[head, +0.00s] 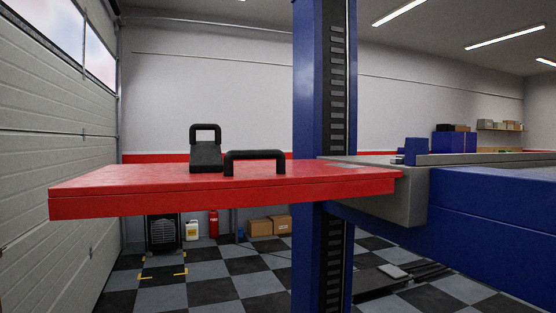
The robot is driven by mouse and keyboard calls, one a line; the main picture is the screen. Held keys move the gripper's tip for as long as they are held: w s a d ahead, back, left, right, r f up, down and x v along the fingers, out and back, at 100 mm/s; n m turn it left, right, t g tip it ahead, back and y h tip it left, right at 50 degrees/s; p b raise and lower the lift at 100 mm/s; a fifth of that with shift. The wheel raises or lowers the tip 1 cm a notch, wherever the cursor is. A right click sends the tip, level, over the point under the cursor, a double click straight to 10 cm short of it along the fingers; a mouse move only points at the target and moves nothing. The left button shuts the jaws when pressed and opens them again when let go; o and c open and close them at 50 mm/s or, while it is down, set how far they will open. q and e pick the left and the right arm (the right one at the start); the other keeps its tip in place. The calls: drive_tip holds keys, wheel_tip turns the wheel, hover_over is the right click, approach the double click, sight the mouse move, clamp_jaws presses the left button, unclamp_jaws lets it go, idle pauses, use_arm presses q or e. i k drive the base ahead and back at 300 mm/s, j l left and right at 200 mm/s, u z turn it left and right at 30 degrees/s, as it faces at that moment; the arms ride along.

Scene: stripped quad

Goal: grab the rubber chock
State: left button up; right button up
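A black wedge-shaped block with a loop handle on top, which looks like the rubber chock (206,156), stands on a flat red top (130,183), left of its middle. A low black arched bar (255,155) stands on the same top just right of the chock and a little nearer to me. I cannot tell whether this bar is a loose thing or a fixed handle. Neither of my grippers is in view.
A blue lift post (308,80) rises behind the red top. A grey and blue lift runway (480,210) lies to the right, close to the red top's right end. Cardboard boxes (261,228), a white canister (192,231) and a red extinguisher (213,224) stand by the back wall.

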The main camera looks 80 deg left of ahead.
sight(206, 156)
drive_tip(key=i+j+u, duration=0.1)
drive_tip(key=i+u, duration=0.15)
drive_tip(key=u, duration=0.2)
drive_tip(key=i+u, duration=0.25)
drive_tip(key=u, duration=0.25)
